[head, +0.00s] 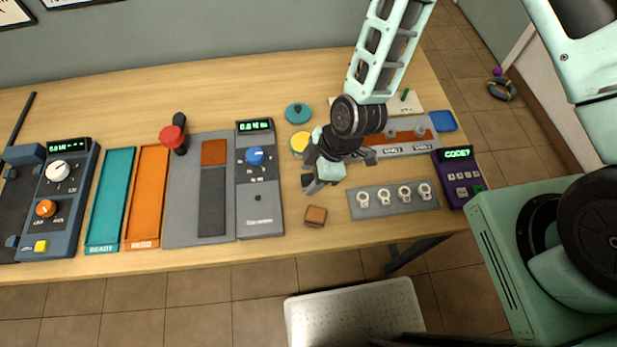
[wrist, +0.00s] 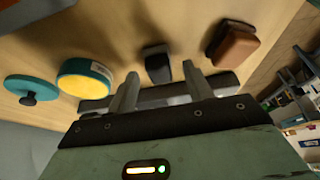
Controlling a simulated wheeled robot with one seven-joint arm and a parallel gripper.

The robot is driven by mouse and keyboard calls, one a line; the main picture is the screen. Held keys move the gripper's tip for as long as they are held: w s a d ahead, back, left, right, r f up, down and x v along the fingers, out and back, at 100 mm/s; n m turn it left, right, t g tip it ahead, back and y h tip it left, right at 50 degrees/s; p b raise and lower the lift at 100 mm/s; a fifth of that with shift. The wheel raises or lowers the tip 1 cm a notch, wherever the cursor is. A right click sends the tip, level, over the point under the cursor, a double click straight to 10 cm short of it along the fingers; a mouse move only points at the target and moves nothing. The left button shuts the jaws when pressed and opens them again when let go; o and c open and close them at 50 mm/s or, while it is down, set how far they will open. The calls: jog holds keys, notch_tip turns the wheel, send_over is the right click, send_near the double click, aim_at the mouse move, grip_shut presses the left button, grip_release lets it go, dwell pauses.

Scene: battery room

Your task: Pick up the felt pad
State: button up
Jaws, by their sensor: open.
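No thing here is plainly felt, so I cannot tell for certain which one is the felt pad. A small brown block (head: 315,216) with a darker side lies near the table's front edge; it also shows at the upper right of the wrist view (wrist: 234,46). A small black piece (wrist: 157,64) lies between it and a round teal tin with a yellow top (wrist: 87,78). A flat blue square (head: 443,121) lies at the table's right end. My gripper (wrist: 161,90) is open and empty, its fingers pointing toward the black piece. In the head view my gripper (head: 325,172) hides part of the tabletop.
A teal lid with a knob (head: 298,113) lies behind the tin (head: 298,145). Left stand a grey meter (head: 259,205) and orange (head: 146,200) and teal trays (head: 109,200). Right are a plate with several rings (head: 393,199) and a purple keypad box (head: 461,178).

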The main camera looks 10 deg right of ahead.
aim_at(311, 177)
jog(key=c, duration=1.1)
jog(key=shift+o, duration=0.2)
jog(key=shift+r, duration=0.1)
notch_tip(311, 177, up, 10)
jog(key=b, duration=0.2)
jog(key=shift+o, duration=1.1)
jog(key=shift+c, duration=0.7)
